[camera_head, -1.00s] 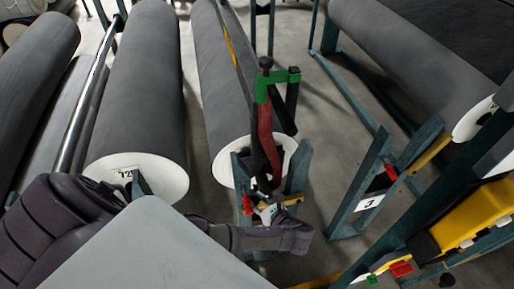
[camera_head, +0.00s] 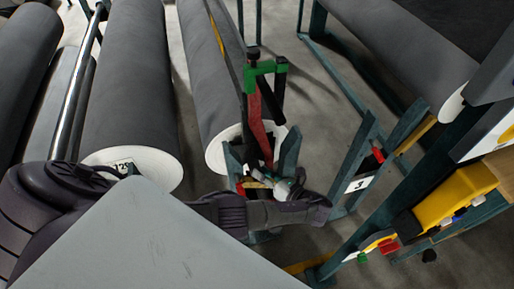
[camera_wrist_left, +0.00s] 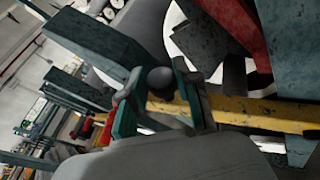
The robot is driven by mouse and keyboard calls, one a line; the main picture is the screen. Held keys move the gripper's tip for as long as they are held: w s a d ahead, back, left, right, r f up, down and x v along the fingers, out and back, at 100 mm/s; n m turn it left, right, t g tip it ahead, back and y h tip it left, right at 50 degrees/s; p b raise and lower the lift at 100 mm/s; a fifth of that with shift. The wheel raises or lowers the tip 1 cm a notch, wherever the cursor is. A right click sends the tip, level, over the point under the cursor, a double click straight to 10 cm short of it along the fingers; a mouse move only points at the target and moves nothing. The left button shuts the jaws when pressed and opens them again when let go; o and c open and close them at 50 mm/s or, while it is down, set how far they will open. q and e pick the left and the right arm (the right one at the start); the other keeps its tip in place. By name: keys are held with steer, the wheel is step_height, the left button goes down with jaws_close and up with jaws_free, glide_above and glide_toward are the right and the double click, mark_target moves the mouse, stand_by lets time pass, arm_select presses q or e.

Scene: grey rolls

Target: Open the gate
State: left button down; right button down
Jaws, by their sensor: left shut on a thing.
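The gate appears to be the yellow bar (camera_head: 258,184) between teal posts at the end of the middle grey roll; it also shows in the left wrist view (camera_wrist_left: 255,112). My left gripper (camera_head: 284,187) is at this bar, near the right post. In the left wrist view my gripper (camera_wrist_left: 160,98) has its fingers around a black round knob (camera_wrist_left: 160,79) in front of the bar, shut on it. The knob's lower part is hidden by the fingers. My right gripper is not in view.
Grey rolls (camera_head: 130,90) lie on the left. A teal stand with a number plate (camera_head: 358,184) and yellow equipment (camera_head: 450,197) are on the right. Bare floor (camera_head: 310,110) lies between.

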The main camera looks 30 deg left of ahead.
arm_select(q)
steer(key=shift+w+d+r+m+y, duration=0.4)
steer(key=shift+w+d+r+m, duration=0.2)
steer(key=shift+w, duration=0.05)
